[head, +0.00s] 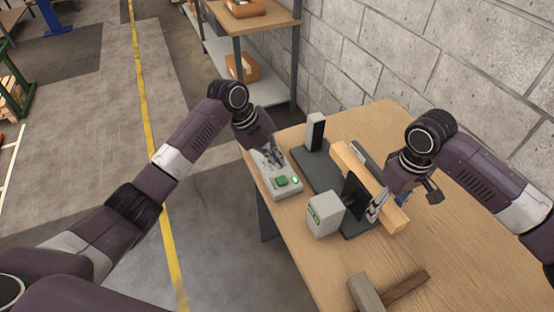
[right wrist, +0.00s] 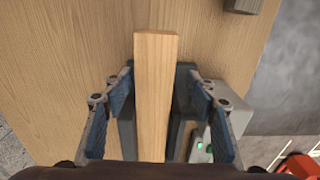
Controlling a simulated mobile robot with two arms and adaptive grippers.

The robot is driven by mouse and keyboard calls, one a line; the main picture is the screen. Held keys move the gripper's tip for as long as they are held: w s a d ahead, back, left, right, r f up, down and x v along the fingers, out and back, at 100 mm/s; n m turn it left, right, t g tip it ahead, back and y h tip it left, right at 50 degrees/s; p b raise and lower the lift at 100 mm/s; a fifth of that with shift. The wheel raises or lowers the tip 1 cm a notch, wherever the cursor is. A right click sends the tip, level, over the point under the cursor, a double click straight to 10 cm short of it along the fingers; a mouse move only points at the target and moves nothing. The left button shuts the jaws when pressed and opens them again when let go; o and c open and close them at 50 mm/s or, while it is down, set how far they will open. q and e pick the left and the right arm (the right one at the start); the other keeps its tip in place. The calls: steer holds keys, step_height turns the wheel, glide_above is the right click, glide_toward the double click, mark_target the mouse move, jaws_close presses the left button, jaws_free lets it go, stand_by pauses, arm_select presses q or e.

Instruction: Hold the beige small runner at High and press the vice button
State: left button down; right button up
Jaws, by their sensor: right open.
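The beige small runner (head: 348,165) is a long pale wooden bar lying over the dark vice (head: 316,172), between its upright jaws. In the right wrist view the runner (right wrist: 155,95) passes between the fingers of my right gripper (right wrist: 161,110). These fingers are open, with a gap on each side of the bar. My left gripper (head: 272,157) points down at the far end of the grey button box (head: 286,191). The box carries a green button (head: 281,181) and a lit green lamp (head: 295,181). Whether the left fingers are shut is unclear. No High mark is readable.
A grey box with a green display (head: 323,214) stands at the vice's near end. A greyish block (head: 365,293) and a dark brown bar (head: 407,289) lie near the front. The table's right side (head: 455,255) is clear. A block wall (head: 400,55) stands behind.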

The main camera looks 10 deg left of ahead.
step_height(320, 180, up, 12)
steer(key=shift+a+f, duration=0.15)
